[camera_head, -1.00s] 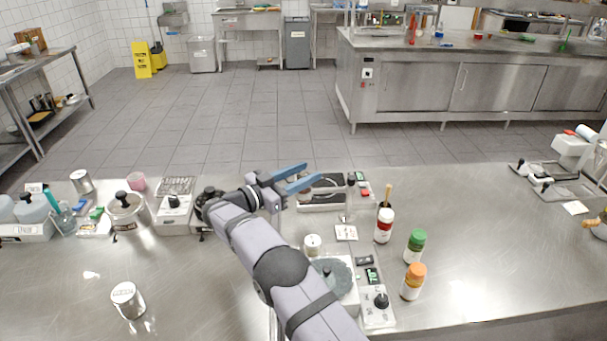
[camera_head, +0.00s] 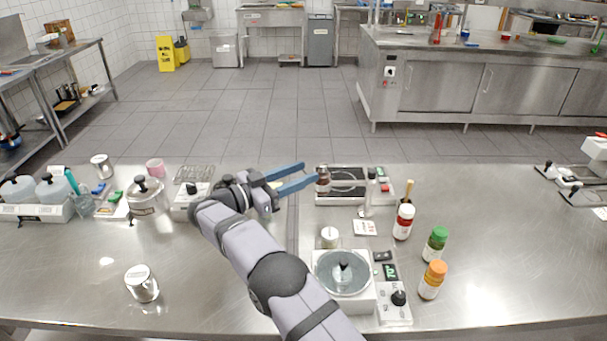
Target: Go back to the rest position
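My gripper (camera_head: 308,175) has blue fingers and is held above the middle of the steel bench (camera_head: 240,285). Its two fingers are spread apart, pointing right, with nothing seen between them. The fingertips come close in the picture to a small brown bottle (camera_head: 323,179) by a flat dark-topped device (camera_head: 350,182); I cannot tell the depth between them. My arm reaches in from the bottom and hides part of the bench.
A round-pan device (camera_head: 343,275) stands right of my arm. A steel pot (camera_head: 147,197) and a metal can (camera_head: 141,283) are left. The bench's front left is mostly clear.

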